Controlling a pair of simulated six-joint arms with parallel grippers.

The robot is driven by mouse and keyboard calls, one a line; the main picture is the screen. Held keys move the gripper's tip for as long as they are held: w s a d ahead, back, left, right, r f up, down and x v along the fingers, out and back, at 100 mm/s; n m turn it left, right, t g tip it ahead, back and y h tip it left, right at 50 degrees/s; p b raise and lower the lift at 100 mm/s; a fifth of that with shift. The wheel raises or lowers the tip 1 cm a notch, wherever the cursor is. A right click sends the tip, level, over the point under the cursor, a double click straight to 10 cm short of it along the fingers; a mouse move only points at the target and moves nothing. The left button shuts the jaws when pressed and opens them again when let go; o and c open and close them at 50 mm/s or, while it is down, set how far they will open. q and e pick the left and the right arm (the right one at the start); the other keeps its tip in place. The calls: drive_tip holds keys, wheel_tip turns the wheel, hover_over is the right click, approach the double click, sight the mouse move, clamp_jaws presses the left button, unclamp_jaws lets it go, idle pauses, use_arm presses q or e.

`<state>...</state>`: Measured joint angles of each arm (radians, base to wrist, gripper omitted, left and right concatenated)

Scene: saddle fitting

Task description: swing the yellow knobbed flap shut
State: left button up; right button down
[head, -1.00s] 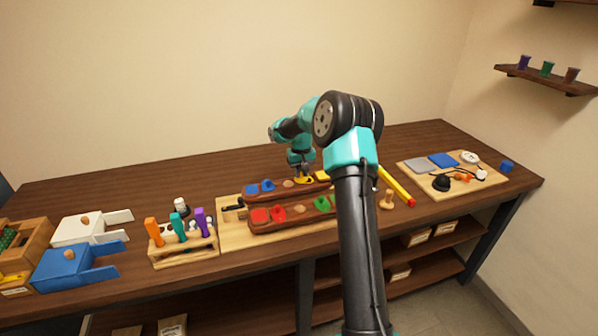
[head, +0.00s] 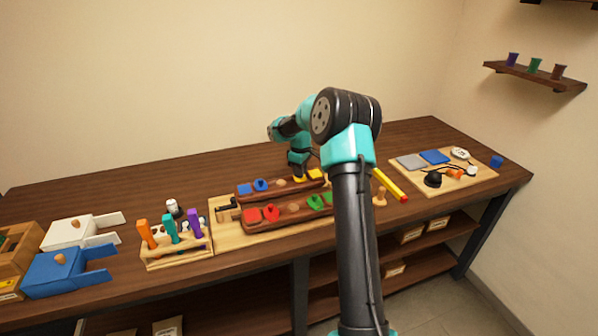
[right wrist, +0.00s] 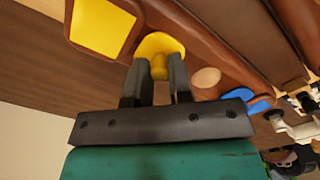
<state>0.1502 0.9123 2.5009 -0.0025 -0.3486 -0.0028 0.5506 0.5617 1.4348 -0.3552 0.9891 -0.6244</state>
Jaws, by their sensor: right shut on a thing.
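The yellow knobbed flap (head: 299,179) is on the rear long brown wooden holder, beside a yellow square (head: 316,174). In the right wrist view the flap (right wrist: 166,42) is a flat yellow piece with a round knob, and the yellow square (right wrist: 103,27) lies to its left. My right gripper (right wrist: 156,72) is shut on the flap's knob, one dark finger on each side. In the head view my right gripper (head: 299,174) hides part of the flap. The flap's hinge cannot be made out. My left gripper is not in view.
The rear holder also carries a blue square (head: 244,190), a blue flap (head: 261,185) and a wooden dome (head: 281,182). A second holder with red (head: 270,213) and green (head: 315,202) flaps runs in front. A yellow-red bar (head: 389,185) lies to the right.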

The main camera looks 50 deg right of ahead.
idle(0.3)
drive_tip(key=c, duration=1)
unclamp_jaws()
drive_tip(key=shift+c, duration=0.2)
drive_tip(key=shift+r, duration=0.1)
wheel_tip(320, 180, up, 17)
